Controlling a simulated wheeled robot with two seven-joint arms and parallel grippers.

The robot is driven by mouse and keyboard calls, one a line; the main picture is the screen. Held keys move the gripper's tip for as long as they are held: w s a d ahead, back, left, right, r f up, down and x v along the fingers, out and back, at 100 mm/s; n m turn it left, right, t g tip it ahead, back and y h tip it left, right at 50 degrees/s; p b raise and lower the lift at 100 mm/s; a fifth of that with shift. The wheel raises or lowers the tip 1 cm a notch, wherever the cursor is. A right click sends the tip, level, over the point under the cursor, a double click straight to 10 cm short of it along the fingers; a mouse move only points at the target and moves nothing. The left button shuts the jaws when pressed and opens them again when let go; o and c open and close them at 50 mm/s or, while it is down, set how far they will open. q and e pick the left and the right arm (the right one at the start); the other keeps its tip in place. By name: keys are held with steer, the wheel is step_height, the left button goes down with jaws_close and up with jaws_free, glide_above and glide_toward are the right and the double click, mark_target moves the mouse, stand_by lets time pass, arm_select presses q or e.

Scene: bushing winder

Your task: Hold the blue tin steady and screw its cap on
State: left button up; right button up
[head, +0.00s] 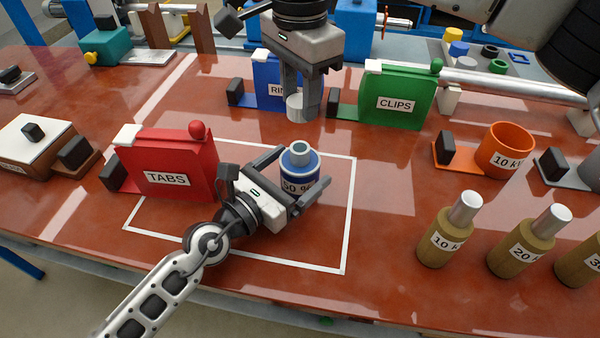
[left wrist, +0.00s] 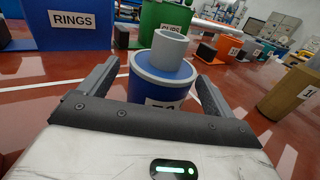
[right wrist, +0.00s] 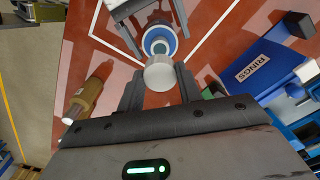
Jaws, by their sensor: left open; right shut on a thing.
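The blue tin (head: 299,174) stands upright inside the white outline on the table, its grey neck bare on top; it also shows in the left wrist view (left wrist: 161,80). My left gripper (head: 298,182) is open, with one finger on each side of the tin; whether they touch it I cannot tell. My right gripper (head: 299,98) points down above and behind the tin, shut on the silvery cap (head: 295,107). In the right wrist view the cap (right wrist: 159,72) is between the fingertips, apart from the tin.
A red TABS box (head: 168,168) stands left of the tin. A blue RINGS box (head: 268,80) and a green CLIPS box (head: 398,97) stand behind. Tan bottles (head: 446,236) and an orange cup (head: 507,150) are on the right.

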arm_select(q)
steer(key=shift+w+d, duration=0.35)
steer(key=c, duration=1.5)
arm_select(e)
glide_above(299, 148)
steer(key=shift+f, duration=2.5)
steer(key=shift+f, duration=0.1)
steer(key=shift+f, duration=0.8)
steer(key=shift+f, duration=0.55)
